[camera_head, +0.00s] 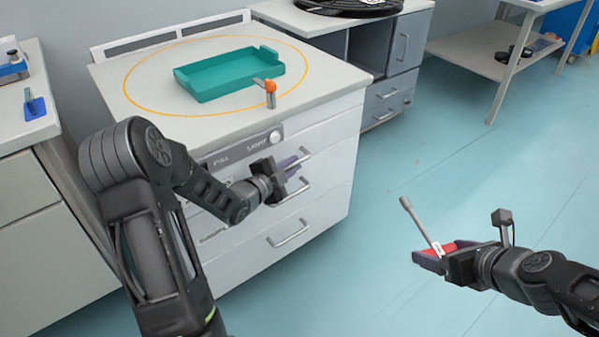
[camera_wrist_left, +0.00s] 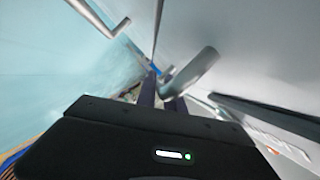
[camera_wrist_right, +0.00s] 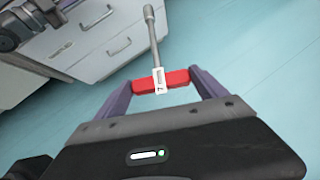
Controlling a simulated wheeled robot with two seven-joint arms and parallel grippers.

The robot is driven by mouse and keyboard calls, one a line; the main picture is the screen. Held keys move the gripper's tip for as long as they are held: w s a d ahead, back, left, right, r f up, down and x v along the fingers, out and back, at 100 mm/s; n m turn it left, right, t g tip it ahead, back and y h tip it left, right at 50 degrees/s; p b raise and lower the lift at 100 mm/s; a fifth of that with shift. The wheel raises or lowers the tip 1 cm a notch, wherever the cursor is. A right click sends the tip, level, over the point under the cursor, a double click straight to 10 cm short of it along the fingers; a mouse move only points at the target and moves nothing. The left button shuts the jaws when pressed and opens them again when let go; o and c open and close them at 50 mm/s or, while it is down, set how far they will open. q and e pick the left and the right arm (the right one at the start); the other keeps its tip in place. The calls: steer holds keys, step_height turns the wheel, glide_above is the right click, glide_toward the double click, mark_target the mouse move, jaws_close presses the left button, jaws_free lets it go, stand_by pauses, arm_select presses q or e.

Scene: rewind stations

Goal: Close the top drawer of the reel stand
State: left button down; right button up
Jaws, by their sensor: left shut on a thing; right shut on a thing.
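The reel stand (camera_head: 335,135) is a white cabinet with several drawers and bar handles. Its top drawer front lies below the label strip; my arm partly hides it, and I cannot tell whether a small gap remains. My left gripper (camera_head: 291,168) is at the upper handles and shut on a drawer handle, seemingly the upper one. In the left wrist view, a handle (camera_wrist_left: 190,72) meets the fingers (camera_wrist_left: 160,92). My right gripper (camera_head: 437,255) is shut on a red-handled tool (camera_wrist_right: 150,35) with a grey shaft and a white label, held over open floor, away from the stand.
Another cabinet (camera_head: 25,190) stands at left, a grey one (camera_head: 390,95) behind. The floor (camera_head: 420,170) at right is clear.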

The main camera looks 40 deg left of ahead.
arm_select(q)
steer(key=shift+a, duration=0.25)
steer(key=c, duration=1.5)
jaws_free()
steer(key=shift+o, duration=0.2)
steer(key=p+v, duration=0.2)
steer(key=v, duration=1)
